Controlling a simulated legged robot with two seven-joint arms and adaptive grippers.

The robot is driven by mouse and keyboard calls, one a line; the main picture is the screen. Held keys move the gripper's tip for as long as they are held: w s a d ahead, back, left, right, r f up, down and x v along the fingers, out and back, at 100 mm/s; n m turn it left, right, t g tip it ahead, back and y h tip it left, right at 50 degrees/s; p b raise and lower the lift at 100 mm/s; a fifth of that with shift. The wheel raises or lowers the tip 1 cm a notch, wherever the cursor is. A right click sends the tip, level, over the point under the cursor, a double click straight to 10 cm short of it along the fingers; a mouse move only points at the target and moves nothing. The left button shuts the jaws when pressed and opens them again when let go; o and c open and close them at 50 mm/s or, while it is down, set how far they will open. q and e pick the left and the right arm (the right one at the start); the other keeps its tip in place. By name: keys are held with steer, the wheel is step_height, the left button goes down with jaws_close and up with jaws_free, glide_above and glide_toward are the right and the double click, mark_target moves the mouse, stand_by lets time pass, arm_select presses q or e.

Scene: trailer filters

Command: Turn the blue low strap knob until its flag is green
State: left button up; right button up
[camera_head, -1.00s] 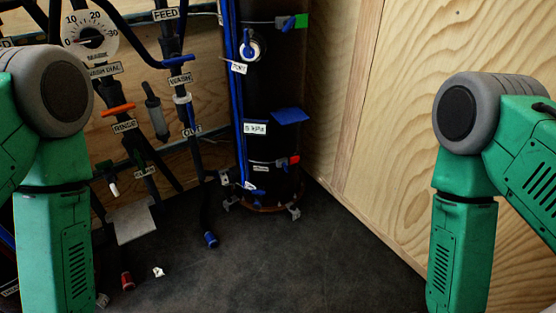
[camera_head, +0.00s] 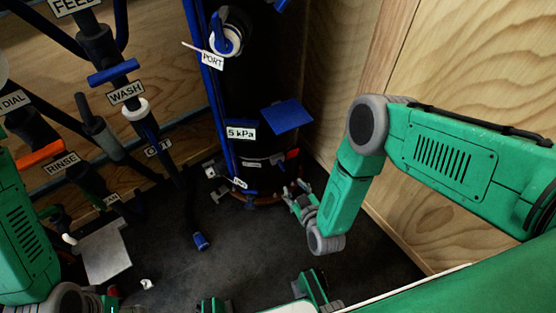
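The black filter column (camera_head: 255,85) stands at the back centre. Its low strap has a small blue knob (camera_head: 279,161) with a red flag (camera_head: 293,154) beside it. My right gripper (camera_head: 296,187) is below and slightly right of the knob, near the column's foot. Its fingers look spread and empty, apart from the knob. My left arm shows at the left edge, but its gripper fingers cannot be made out.
A blue plate (camera_head: 287,116) juts from the column above the low strap. A plywood wall (camera_head: 430,60) rises close on the right. Black pipes with labels fill the left. A blue-tipped hose (camera_head: 201,241) hangs near the dark floor (camera_head: 230,260), which is largely clear.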

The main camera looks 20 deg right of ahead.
mark_target(284, 169)
steer(key=b+x, duration=0.1)
steer(key=x, duration=0.2)
steer(key=b+x, duration=0.2)
steer(key=x, duration=0.2)
steer(key=b+x, duration=0.2)
steer(key=x, duration=0.2)
steer(key=shift+d+f, duration=0.25)
steer(key=shift+w+a, duration=0.25)
steer(key=shift+w, duration=0.4)
steer(key=shift+d, duration=0.1)
jaws_close()
